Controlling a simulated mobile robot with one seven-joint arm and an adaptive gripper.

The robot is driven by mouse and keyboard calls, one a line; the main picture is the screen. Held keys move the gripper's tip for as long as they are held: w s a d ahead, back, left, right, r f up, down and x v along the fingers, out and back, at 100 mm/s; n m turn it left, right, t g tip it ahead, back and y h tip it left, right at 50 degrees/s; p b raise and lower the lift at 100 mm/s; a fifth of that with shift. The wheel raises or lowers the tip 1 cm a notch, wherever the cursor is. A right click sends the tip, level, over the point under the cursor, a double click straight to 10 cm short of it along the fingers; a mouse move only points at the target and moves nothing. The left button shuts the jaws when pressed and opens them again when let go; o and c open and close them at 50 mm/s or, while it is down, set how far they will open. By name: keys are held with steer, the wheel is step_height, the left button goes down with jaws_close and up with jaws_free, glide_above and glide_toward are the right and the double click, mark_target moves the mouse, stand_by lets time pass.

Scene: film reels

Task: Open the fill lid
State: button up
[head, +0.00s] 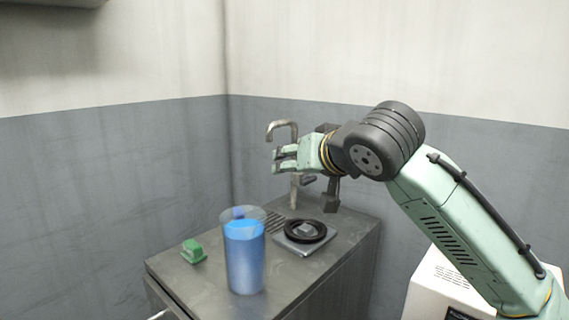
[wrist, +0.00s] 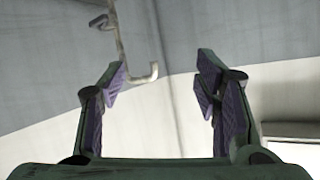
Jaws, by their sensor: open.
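My gripper (head: 278,161) is open and empty, held above the grey cabinet top with its fingers pointing left, close to the tap. In the wrist view its two fingers (wrist: 160,78) stand wide apart with nothing between them. A black ring around a small grey block (head: 305,231) lies on a square metal plate (head: 290,247) on the cabinet top, below and apart from my gripper. It may be the fill lid; I cannot tell for sure. The wrist view does not show this ring.
A clear cylinder of blue liquid (head: 244,262) stands at the front of the cabinet (head: 214,285). A green block (head: 193,251) lies left of it. A curved tap (head: 282,125) rises at the back, also in the wrist view (wrist: 121,38). A white box (head: 432,290) stands at right.

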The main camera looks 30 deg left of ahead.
steer(key=shift+s+a+r+n+y, duration=0.2)
steer(key=shift+s+a+y, duration=0.05)
steer(key=shift+s+a, duration=0.2)
steer(key=shift+s+a+r+n+y, duration=0.15)
steer(key=shift+s+a+n+y, duration=0.1)
steer(key=shift+s+a, duration=0.15)
